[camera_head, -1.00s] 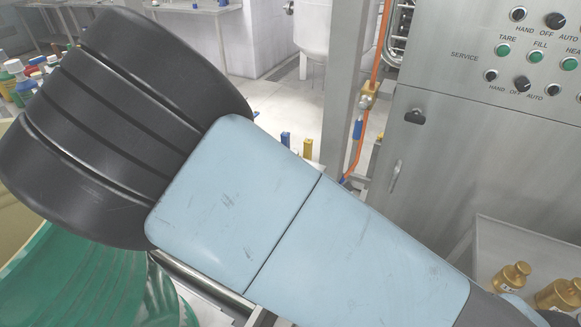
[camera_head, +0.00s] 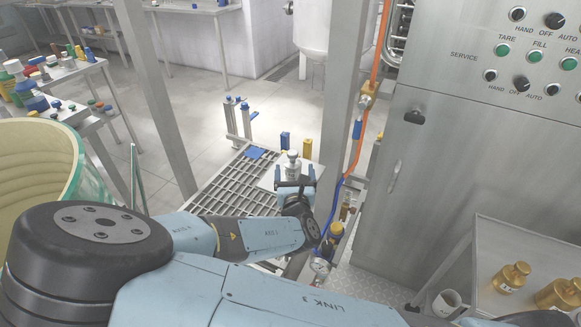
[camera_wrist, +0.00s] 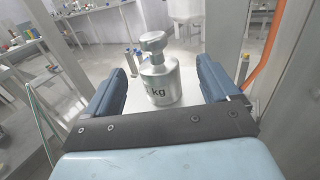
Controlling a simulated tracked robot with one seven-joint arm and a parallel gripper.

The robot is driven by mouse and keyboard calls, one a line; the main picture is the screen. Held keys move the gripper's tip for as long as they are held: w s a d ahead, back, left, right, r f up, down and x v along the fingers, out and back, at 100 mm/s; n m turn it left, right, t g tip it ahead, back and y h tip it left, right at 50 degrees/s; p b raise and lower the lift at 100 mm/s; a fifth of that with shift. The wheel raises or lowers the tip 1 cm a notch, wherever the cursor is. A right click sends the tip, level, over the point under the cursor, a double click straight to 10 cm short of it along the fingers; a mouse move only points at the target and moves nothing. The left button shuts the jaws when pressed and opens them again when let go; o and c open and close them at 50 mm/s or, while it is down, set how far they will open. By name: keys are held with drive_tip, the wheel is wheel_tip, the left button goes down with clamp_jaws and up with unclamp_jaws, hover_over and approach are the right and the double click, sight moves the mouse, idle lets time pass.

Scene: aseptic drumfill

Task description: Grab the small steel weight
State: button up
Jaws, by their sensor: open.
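The small steel weight (camera_head: 292,166) is a silver cylinder with a knob on top. It stands upright on a pale plate (camera_head: 267,181) over the grating. In the wrist view the weight (camera_wrist: 158,78) shows a partly visible "kg" mark and stands between the two blue fingers, a little beyond them. My gripper (camera_head: 294,178) is open, with a finger to either side of the weight in the picture. In the wrist view my gripper (camera_wrist: 160,85) has clear gaps on both sides of the weight. I cannot tell how deep the weight lies between the fingers.
A steel post (camera_head: 340,90) and an orange hose (camera_head: 374,60) stand right of the weight. Blue and yellow blocks (camera_head: 285,139) are behind it. Brass weights (camera_head: 512,277) sit on a shelf at lower right.

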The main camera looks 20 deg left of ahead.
sight(293, 162)
drive_tip(key=shift+x, duration=3.55)
drive_tip(key=shift+s+a, duration=0.1)
drive_tip(key=shift+a, duration=0.05)
clamp_jaws()
